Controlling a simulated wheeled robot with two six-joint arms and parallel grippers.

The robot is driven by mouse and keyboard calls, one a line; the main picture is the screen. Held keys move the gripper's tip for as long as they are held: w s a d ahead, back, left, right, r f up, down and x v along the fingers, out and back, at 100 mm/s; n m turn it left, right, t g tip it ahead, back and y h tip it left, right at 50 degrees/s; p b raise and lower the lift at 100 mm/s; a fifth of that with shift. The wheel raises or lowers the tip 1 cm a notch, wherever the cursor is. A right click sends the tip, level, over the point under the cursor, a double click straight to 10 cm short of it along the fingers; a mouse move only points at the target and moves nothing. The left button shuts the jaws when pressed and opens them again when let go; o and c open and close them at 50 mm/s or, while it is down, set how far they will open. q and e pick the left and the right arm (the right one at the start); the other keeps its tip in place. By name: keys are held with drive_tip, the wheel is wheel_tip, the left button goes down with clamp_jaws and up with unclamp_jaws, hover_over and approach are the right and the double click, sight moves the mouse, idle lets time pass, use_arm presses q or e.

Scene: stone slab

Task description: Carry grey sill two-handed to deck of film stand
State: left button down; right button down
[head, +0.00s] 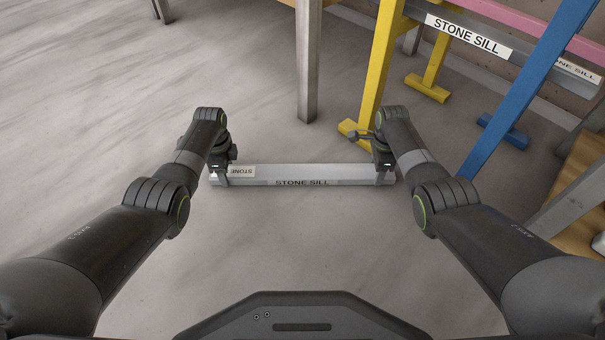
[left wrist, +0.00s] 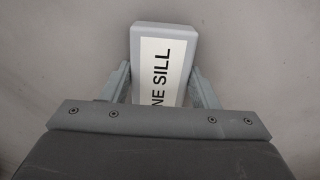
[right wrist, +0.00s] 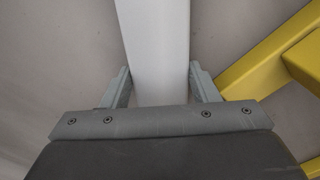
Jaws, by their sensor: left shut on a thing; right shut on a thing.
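The grey sill (head: 340,174) is a long light-grey bar with white "STONE SILL" labels, held level across the front of me in the head view. My left gripper (head: 221,176) is shut on the sill near its left end; in the left wrist view the sill's labelled end (left wrist: 165,60) sits between the fingers. My right gripper (head: 383,174) is shut on the sill near its right end; in the right wrist view a plain stretch of sill (right wrist: 155,50) runs between the fingers. I cannot make out the film stand with certainty.
A grey table leg (head: 308,60) stands behind the sill. The floor at left is clear.

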use_arm(q)
drive_tip(key=shift+w+r, duration=0.1)
drive_tip(key=shift+r, duration=0.05)
use_arm(e)
drive_tip(key=shift+w+r, duration=0.1)
use_arm(q)
drive_tip(key=shift+r, duration=0.1)
use_arm(e)
drive_tip(key=shift+r, duration=0.15)
